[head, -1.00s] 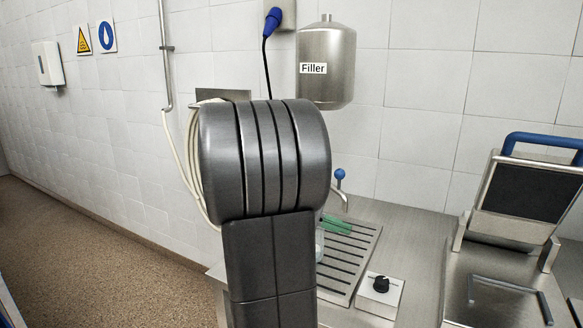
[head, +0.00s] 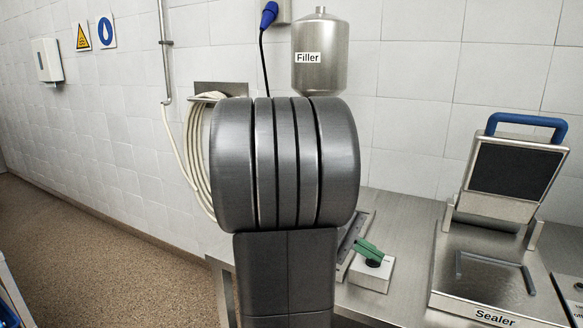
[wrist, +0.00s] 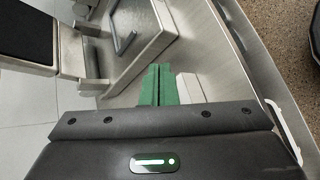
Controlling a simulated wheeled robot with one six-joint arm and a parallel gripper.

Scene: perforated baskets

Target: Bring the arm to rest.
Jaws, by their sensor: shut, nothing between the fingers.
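My gripper (wrist: 159,84) shows in the wrist view as two green fingers lying side by side, shut with nothing between them. My arm hides most of the gripper and wrist. Whether the fingers touch the box cannot be told.
A steel counter (head: 400,215) carries the sealer (head: 490,265) with its blue-handled lid raised, at the right. The filler tank (head: 320,70) hangs on the tiled wall. A coiled hose (head: 197,150) hangs at the left.

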